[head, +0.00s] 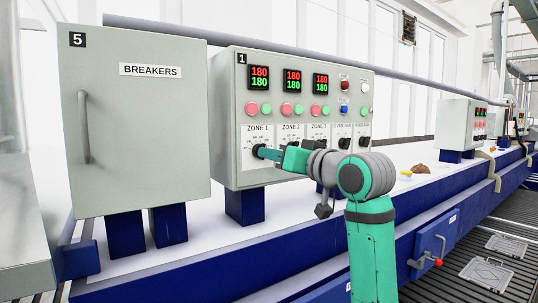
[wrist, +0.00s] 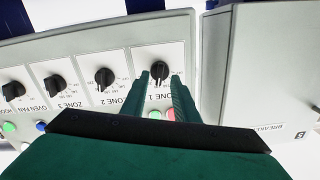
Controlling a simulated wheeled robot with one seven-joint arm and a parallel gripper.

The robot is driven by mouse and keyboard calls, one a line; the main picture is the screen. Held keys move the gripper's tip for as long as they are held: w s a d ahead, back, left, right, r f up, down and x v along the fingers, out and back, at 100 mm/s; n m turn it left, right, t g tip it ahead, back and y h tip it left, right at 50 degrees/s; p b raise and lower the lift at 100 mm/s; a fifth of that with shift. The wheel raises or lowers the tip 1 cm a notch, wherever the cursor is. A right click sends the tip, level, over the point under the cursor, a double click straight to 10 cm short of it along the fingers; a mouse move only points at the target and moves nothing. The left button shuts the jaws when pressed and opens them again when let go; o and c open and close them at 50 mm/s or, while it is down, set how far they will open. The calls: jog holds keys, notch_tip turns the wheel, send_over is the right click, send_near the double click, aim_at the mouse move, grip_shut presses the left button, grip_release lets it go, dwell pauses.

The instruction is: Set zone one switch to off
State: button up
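The zone 1 switch (head: 257,150) is a black rotary knob on a white plate at the lower left of the grey control panel (head: 228,110). My gripper (head: 267,153) is at this knob in the head view and partly covers it. In the wrist view, which is upside down, the zone 1 knob (wrist: 160,71) shows between the two green fingertips of my gripper (wrist: 160,78). The fingers are apart, one on each side of the knob, with a little space visible. Contact cannot be told. The knob's grip runs about vertical; its exact setting is not readable.
More knobs for zone 2 (wrist: 104,78), zone 3 (wrist: 55,84) and the oven fan (wrist: 13,91) sit in the same row. Red and green buttons (head: 251,108) are above. The breakers cabinet (head: 140,120) stands close on the left.

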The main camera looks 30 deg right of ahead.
jog(key=shift+w, duration=1.3)
jog(key=shift+c, duration=0.3)
grip_shut()
jog(key=shift+n, duration=0.4)
jog(key=n, duration=1.6)
jog(key=shift+d+n, duration=0.1)
jog(key=shift+n, duration=0.6)
